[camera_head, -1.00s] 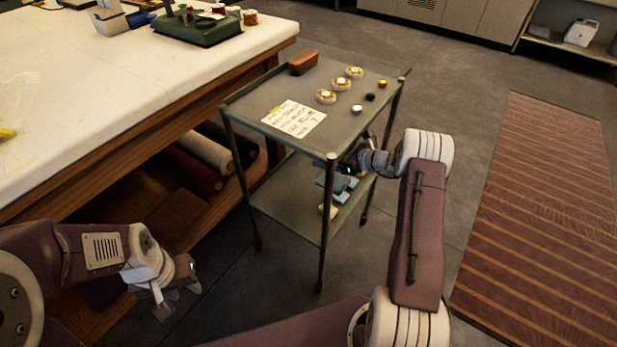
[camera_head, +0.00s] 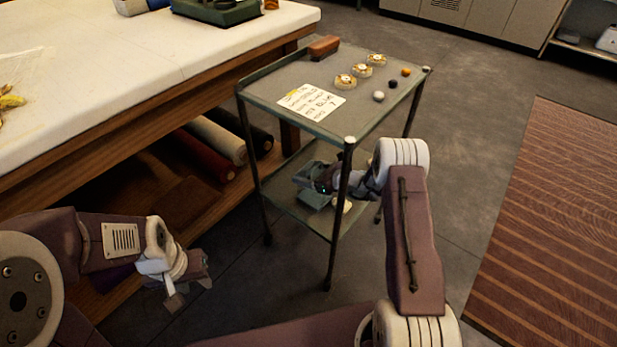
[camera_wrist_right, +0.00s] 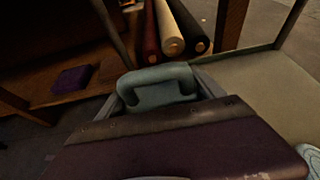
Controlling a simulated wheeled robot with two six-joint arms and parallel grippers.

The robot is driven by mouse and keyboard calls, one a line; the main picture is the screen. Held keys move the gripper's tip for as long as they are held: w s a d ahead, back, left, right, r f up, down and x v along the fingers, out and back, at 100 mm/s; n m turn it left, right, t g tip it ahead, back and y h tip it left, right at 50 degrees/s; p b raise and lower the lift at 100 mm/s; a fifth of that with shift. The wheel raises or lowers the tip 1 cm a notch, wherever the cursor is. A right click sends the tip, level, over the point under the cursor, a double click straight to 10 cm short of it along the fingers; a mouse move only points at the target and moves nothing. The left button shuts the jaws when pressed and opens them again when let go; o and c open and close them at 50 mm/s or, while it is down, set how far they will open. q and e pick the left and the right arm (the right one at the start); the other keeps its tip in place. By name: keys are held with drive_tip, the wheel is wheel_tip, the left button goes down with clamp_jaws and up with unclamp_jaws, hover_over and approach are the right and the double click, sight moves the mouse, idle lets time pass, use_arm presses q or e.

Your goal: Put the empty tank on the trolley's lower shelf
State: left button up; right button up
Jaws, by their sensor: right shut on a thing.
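The trolley (camera_head: 312,78) stands beside the big table; its lower shelf (camera_head: 276,188) shows between the legs. My right gripper (camera_head: 322,186) reaches in between the two shelves. It is shut on the grey-green tank (camera_head: 312,199), partly hidden by the gripper and a front leg. In the right wrist view the tank's handle (camera_wrist_right: 157,84) sits between the fingers. The tank is over or on the lower shelf; I cannot tell whether it touches. My left gripper (camera_head: 190,292) hangs empty in front of the big table, its fingers apart.
The upper shelf carries a paper note (camera_head: 311,102), a brown block (camera_head: 324,46), several small dishes and balls. A pale object (camera_head: 343,205) lies on the lower shelf near the tank. Fabric rolls (camera_head: 218,140) lie under the big table. A striped rug (camera_head: 550,220) is at right.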

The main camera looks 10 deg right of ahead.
use_arm(q)
drive_tip(key=shift+f, duration=0.2)
use_arm(e)
drive_tip(key=shift+f, duration=0.55)
drive_tip(key=shift+c, duration=0.2)
drive_tip(key=o, duration=2.1)
use_arm(q)
drive_tip(key=shift+f, duration=0.1)
